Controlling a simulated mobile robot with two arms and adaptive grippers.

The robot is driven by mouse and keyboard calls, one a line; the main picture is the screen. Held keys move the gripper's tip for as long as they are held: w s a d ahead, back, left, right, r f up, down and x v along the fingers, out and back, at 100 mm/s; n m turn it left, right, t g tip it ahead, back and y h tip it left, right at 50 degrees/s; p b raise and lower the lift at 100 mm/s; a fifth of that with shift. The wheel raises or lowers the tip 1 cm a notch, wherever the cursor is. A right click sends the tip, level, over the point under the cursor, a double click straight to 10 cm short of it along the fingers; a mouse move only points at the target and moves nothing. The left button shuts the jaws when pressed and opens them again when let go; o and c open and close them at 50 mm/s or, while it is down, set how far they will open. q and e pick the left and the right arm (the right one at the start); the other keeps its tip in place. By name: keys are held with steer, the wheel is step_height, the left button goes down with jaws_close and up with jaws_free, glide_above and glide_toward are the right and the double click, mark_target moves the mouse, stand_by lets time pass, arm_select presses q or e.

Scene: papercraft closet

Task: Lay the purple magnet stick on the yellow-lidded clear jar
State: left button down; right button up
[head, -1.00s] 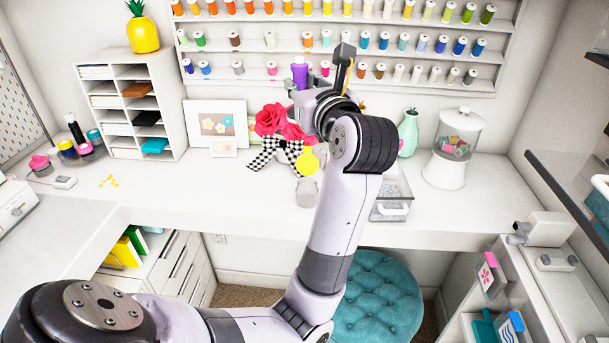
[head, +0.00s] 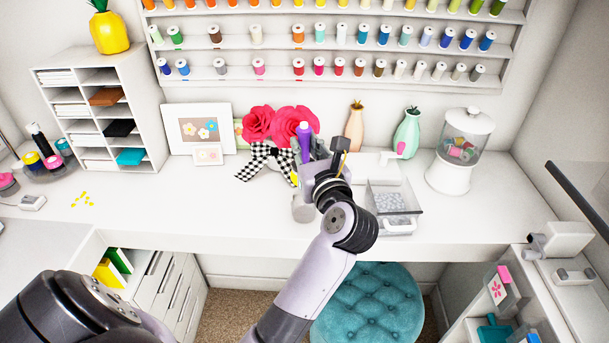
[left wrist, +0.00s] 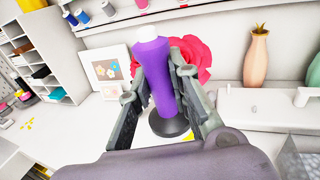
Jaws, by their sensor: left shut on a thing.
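The purple magnet stick (head: 304,136) is upright between the fingers of my left gripper (head: 312,158). In the left wrist view the stick (left wrist: 153,70) has a white top and a black round base, with the gripper (left wrist: 160,98) shut on its body. The yellow-lidded clear jar (head: 303,208) stands on the desk below the gripper; my gripper hides most of its lid. In the left wrist view a bit of the yellow lid (left wrist: 157,125) shows just behind the black base. I cannot tell whether base and lid touch. My right gripper is not in view.
A checkered bow (head: 262,162) and red paper flowers (head: 280,124) are close behind and left. A clear bin (head: 392,209), a peach vase (head: 355,127) and a mint vase (head: 406,134) stand to the right. The desk front left of the jar is clear.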

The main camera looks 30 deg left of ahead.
mark_target(304, 160)
arm_select(q)
step_height(304, 160, down, 4)
steer(key=shift+w+a, duration=0.1)
steer(key=shift+a, duration=0.05)
steer(key=shift+f, duration=0.3)
step_height(304, 160, down, 4)
steer(key=shift+f, duration=0.1)
steer(key=c, duration=1.5)
jaws_free()
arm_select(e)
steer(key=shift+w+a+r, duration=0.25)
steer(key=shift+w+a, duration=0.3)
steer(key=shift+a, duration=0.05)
